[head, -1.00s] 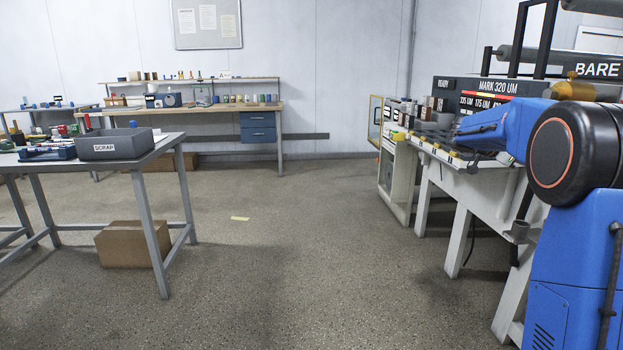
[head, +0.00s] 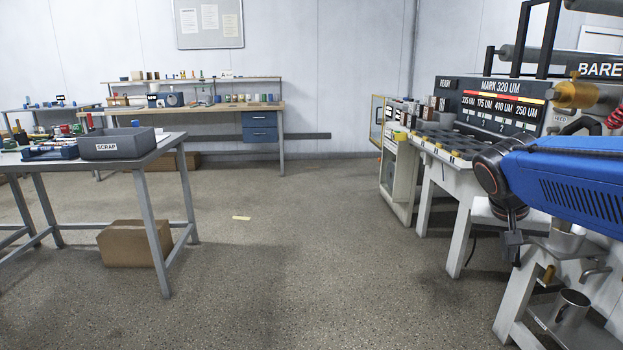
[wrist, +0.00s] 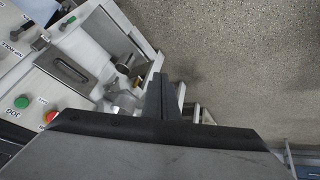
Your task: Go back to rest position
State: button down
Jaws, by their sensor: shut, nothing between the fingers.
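My gripper (head: 511,248) hangs below the wrist of my blue arm at the right of the head view, in front of the white coating machine (head: 453,178). In the wrist view its two fingers (wrist: 163,98) are together with nothing between them. They point out past the machine's edge over the floor. Part of the gripper is small and dark in the head view.
The machine's panel with a green button (wrist: 22,102) and a red button (wrist: 51,117) is close by in the wrist view. A metal cup (head: 572,306) stands low at right. A grey scrap bin (head: 115,146) sits on the left table.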

jog(key=s+a+f+n+y, duration=0.2)
jog(key=s+a+f, duration=0.3)
jog(key=s, duration=0.3)
jog(key=s+a+f+n+t+y, duration=0.1)
jog(key=s+a+f+n+y, duration=0.2)
jog(key=s+a+f+n, duration=0.2)
jog(key=s+a+f, duration=0.1)
jog(key=s+a, duration=0.2)
jog(key=s, duration=0.1)
jog(key=shift+a+f, duration=0.2)
